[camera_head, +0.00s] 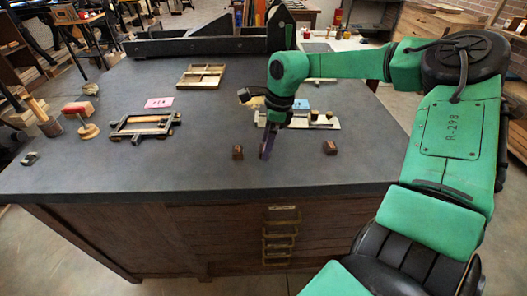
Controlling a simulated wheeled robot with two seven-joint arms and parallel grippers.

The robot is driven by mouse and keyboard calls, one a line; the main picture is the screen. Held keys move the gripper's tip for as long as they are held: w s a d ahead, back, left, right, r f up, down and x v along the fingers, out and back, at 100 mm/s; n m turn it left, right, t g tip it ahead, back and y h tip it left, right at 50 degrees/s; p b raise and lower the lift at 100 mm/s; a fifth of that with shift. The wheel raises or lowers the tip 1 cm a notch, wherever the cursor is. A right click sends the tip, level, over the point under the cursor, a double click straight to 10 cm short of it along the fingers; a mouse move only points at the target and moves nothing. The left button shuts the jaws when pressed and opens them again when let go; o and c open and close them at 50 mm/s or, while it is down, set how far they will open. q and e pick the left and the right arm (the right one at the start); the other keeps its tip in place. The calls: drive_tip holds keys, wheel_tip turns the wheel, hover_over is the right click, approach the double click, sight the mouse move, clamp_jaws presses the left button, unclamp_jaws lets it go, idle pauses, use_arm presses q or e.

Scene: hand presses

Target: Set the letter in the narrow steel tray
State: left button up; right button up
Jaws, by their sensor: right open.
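Two small dark brown blocks that look like type letters lie on the table's near part, one on the left (237,152) and one on the right (330,148). I cannot tell which is the task's letter. A pale narrow tray (330,125), likely the steel one, lies behind my right gripper with small dark pieces on it; the arm hides part of it. My right gripper (266,149) points down between the two blocks, closer to the left one, and is open with nothing seen in it. My left gripper is not in view.
A dark metal frame (143,128), a pink card (159,102) and a compartmented wooden tray (201,75) lie left of centre. A black press bed (195,46) fills the back. The front is mostly clear.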

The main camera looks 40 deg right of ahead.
drive_tip(key=shift+c, duration=0.3)
clamp_jaws()
drive_tip(key=shift+r+p, duration=1.65)
drive_tip(key=shift+r, duration=0.9)
